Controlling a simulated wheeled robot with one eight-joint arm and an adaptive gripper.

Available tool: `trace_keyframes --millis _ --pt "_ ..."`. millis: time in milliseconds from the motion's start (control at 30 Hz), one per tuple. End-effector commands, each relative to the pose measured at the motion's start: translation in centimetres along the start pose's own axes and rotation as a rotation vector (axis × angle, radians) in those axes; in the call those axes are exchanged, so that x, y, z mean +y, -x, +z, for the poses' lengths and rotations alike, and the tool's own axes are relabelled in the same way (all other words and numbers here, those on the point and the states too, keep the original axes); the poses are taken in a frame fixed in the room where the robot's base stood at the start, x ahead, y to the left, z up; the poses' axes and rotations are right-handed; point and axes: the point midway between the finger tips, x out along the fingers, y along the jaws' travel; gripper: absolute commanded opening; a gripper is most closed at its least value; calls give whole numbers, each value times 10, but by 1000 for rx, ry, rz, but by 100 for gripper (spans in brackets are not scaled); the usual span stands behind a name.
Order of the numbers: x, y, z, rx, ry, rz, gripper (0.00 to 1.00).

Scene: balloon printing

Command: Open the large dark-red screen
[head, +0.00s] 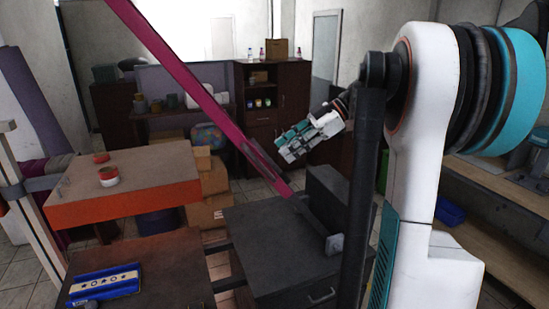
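The dark-red screen (185,78) shows as a long, thin magenta bar, seen nearly edge-on. It slants from the top left down to a grey bracket on the dark cabinet (275,245), so it stands tilted up. A grey fitting (262,158) sits along its lower part. My gripper (287,147), white with teal fingers, is in the middle of the view, just right of the bar. It looks close to the bar, but I cannot tell whether they touch. The fingers are too small to show whether they are open or shut.
An orange-edged table (130,205) with a small red-and-white container (109,176) stands at left. Below it a blue-and-white strip with stars (105,284) lies on a dark surface. Cardboard boxes (207,213) stand behind the cabinet. A shelf bench (505,195) is at right.

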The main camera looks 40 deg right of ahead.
Motion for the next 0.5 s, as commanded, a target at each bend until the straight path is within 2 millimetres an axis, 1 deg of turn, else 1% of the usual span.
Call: trace_keyframes --millis 33,200,300,500 --pt "0 9 0 -1 -1 2 33" --pt "0 24 0 -1 0 1 33" --pt "0 28 0 0 0 0 33" --pt "0 28 0 0 1 0 33"
